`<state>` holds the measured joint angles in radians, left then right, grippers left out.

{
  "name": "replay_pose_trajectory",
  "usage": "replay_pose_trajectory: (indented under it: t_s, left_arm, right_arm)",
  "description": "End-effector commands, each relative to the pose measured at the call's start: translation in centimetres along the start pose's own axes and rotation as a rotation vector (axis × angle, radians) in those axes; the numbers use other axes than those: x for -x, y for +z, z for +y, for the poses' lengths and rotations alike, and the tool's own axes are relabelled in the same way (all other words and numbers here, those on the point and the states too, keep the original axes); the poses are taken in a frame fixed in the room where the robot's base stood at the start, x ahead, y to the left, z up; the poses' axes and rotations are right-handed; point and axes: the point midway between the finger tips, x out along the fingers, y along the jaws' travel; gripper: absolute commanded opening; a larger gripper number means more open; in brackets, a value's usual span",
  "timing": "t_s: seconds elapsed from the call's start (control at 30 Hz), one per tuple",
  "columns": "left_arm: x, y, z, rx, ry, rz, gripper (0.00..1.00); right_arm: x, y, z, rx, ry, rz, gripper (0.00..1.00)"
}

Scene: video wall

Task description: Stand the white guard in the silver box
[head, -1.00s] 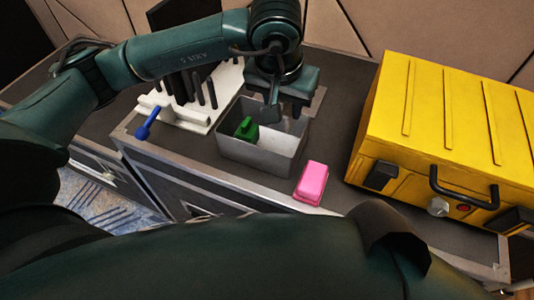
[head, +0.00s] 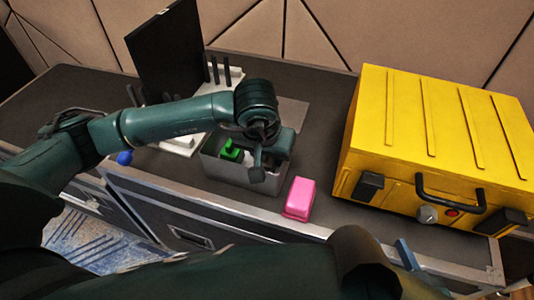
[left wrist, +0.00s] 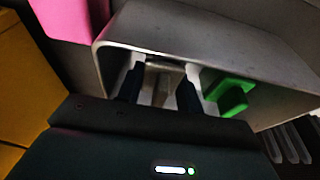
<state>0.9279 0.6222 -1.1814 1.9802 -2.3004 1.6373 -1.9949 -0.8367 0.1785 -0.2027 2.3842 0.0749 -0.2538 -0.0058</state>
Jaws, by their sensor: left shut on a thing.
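The silver box (head: 228,171) stands open on the dark cart top, in the middle of the head view. Its wall and rim (left wrist: 200,38) also show close up in the left wrist view. My left gripper (left wrist: 160,92) reaches down into the box, shut on a pale piece between its dark fingers, which looks like the white guard (left wrist: 162,82). The arm hides most of it in the head view, so I cannot tell whether it touches the floor. A green block (head: 230,150) is in the box beside it. My right gripper is out of view.
A pink block (head: 299,198) sits just right of the box. A large yellow case (head: 440,135) stands further right. A white rack with dark upright pegs (head: 232,77) and a black panel (head: 165,50) are behind left. A blue-ended tool (head: 125,157) lies left.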

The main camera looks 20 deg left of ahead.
Motion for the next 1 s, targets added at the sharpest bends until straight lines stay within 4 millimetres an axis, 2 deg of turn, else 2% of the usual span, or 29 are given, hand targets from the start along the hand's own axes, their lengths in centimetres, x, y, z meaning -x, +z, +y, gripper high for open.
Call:
replay_pose_trajectory:
  t_s: [0.07,0.1,0.2,0.43,0.57,1.0]
  left_arm:
    - [-0.5,0.1,0.0,0.000,-0.001,0.000,0.14]
    - [-0.3,0.1,0.0,0.000,-0.001,0.000,0.38]
    - [-0.2,0.1,0.0,0.000,-0.001,-0.001,0.45]
    - [-0.1,0.1,0.0,0.000,-0.001,-0.001,0.45]
    - [0.7,-0.1,0.0,0.000,0.000,0.002,0.45]
    - [9.7,-0.1,0.0,-0.001,0.000,0.005,0.45]
  right_arm:
    - [-0.2,0.5,0.1,0.006,0.000,0.001,0.36]
    - [-0.1,0.3,0.0,0.008,0.000,0.000,0.36]
    - [-0.1,0.2,0.0,0.008,0.000,0.000,0.36]
    - [0.0,0.1,0.0,0.007,-0.001,0.001,0.36]
    - [0.1,-0.3,-0.1,-0.001,-0.002,0.002,0.36]
    - [-0.1,0.1,-0.2,-0.007,-0.006,-0.022,0.36]
